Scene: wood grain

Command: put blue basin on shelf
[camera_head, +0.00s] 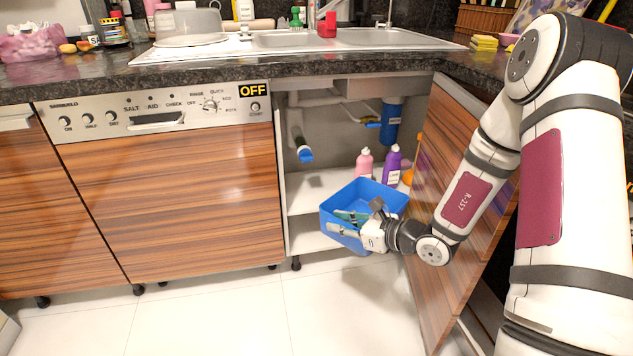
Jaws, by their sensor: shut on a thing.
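The blue basin (371,191) is at the opening of the cabinet under the sink, in front of the shelf (308,194). It looks slightly tilted, and something teal shows near its front wall by my gripper. My gripper (352,225) is at the basin's front side and shut on it. The exact grip on the wall is partly hidden by the gripper itself. I cannot tell whether the basin's underside touches the shelf.
A pink bottle (364,163) and a purple bottle (392,166) stand on the shelf behind the basin. Pipes and a blue cylinder (391,122) hang above. The open cabinet door (437,238) is close on the right. The shelf's left part is clear.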

